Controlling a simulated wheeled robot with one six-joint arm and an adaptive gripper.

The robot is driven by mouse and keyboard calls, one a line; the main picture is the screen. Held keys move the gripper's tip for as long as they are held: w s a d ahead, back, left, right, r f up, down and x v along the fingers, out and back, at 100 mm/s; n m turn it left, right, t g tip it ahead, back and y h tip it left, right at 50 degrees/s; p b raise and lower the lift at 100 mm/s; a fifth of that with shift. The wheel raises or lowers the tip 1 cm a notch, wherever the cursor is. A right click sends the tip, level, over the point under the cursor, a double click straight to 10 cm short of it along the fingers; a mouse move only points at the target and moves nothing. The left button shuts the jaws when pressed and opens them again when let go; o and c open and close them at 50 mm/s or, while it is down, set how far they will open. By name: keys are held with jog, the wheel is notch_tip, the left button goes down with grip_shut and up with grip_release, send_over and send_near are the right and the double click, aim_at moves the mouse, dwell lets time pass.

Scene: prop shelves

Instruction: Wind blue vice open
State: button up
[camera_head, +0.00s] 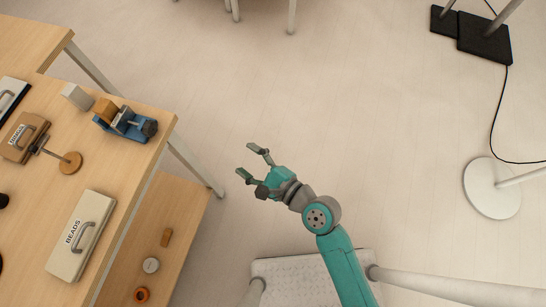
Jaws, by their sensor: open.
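The blue vice (126,124) stands on the wooden table near its right edge, with a dark round knob or handle (150,128) at its right end. Its jaws are small in this view, and I cannot tell how far apart they are. My gripper (248,161) is open and empty. It hangs over the open floor, to the right of the vice and apart from it, with its fingers pointing left toward the table.
A beads case (81,235), a brown case (22,139) and a grey block (77,96) are on the table (140,185). A lower shelf (180,205) holds small round items. A table leg (195,165) stands between my gripper and the table.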

jog(key=s+d+f+n+t+h, duration=0.1)
jog(key=s+d+f+h, duration=0.1)
jog(key=d, duration=0.4)
jog(key=shift+s+f+n+h, duration=0.25)
jog(key=shift+s+n+h, duration=0.15)
jog(key=shift+s+h, duration=0.1)
jog(key=m+g+y, duration=0.3)
jog(key=g+y, duration=0.2)
jog(key=y, duration=0.3)
send_near(152, 129)
jog(key=x, duration=0.8)
jog(key=shift+w+a+f, duration=0.1)
jog(key=shift+w+a, duration=0.1)
jog(key=shift+a, duration=0.15)
jog(key=c, duration=1.1)
